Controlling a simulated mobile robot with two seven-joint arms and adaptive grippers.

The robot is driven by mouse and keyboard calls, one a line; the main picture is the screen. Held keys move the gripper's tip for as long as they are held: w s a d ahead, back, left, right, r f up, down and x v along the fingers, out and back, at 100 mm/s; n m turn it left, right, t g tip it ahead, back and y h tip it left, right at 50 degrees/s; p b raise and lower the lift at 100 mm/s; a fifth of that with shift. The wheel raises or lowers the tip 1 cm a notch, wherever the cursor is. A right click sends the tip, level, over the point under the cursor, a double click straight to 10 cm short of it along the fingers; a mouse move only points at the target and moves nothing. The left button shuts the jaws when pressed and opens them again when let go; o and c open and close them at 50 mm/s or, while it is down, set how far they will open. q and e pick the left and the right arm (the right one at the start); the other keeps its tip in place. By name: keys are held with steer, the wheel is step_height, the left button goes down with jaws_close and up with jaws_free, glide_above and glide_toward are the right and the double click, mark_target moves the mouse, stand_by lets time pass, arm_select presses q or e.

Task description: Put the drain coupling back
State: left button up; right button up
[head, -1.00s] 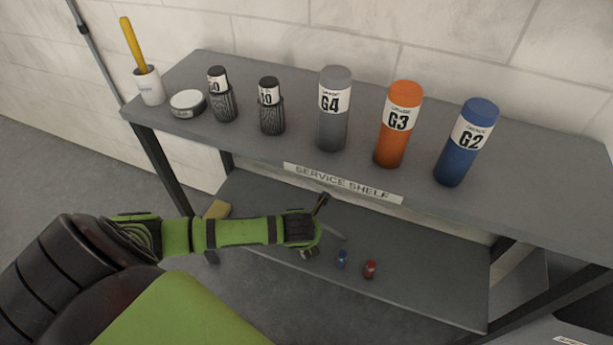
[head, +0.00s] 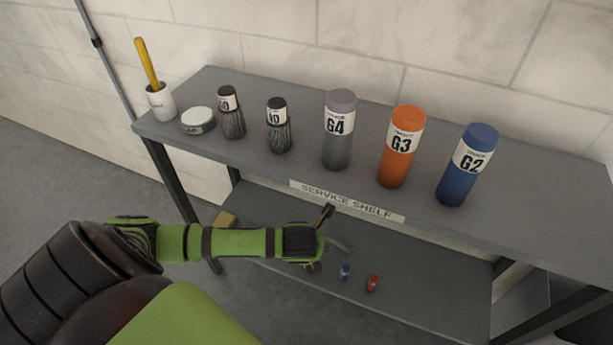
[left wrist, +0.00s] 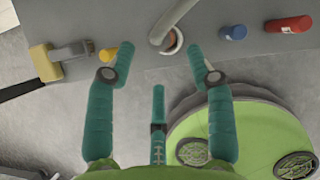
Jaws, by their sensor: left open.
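My left gripper (head: 322,240) reaches over the lower shelf in the head view. In the left wrist view its teal fingers (left wrist: 155,62) are spread open, with nothing between them. Ahead of the fingers lies a grey curved pipe with a ring-like end (left wrist: 170,42); part of it shows beyond the gripper in the head view (head: 338,246). A small yellow piece (left wrist: 108,55) lies left of the pipe. I cannot tell which of these is the drain coupling. My right gripper is not in view.
The upper shelf (head: 330,190) overhangs the lower shelf (head: 420,290). It holds grey (head: 338,130), orange (head: 402,145) and blue (head: 467,165) bottles, two dark containers, a round tin and a cup.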

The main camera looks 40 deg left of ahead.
arm_select(q)
steer(key=p+v, duration=0.2)
steer(key=v, duration=0.4)
steer(key=s+d+f+n+h, duration=0.2)
steer(key=d+f+n, duration=0.2)
steer(key=f+n, duration=0.95)
steer(key=s+f+n+g, duration=0.2)
steer(key=s+f+n, duration=0.7)
steer(key=s+n, duration=0.3)
steer(key=shift+d+f+n, duration=0.15)
steer(key=shift+d+n, duration=0.35)
steer(key=shift+n, duration=0.75)
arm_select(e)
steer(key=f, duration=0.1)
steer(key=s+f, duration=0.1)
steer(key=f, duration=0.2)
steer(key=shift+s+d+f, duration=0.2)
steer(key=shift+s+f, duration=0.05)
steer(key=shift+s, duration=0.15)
arm_select(q)
steer(key=shift+w, duration=0.1)
steer(key=c, duration=0.3)
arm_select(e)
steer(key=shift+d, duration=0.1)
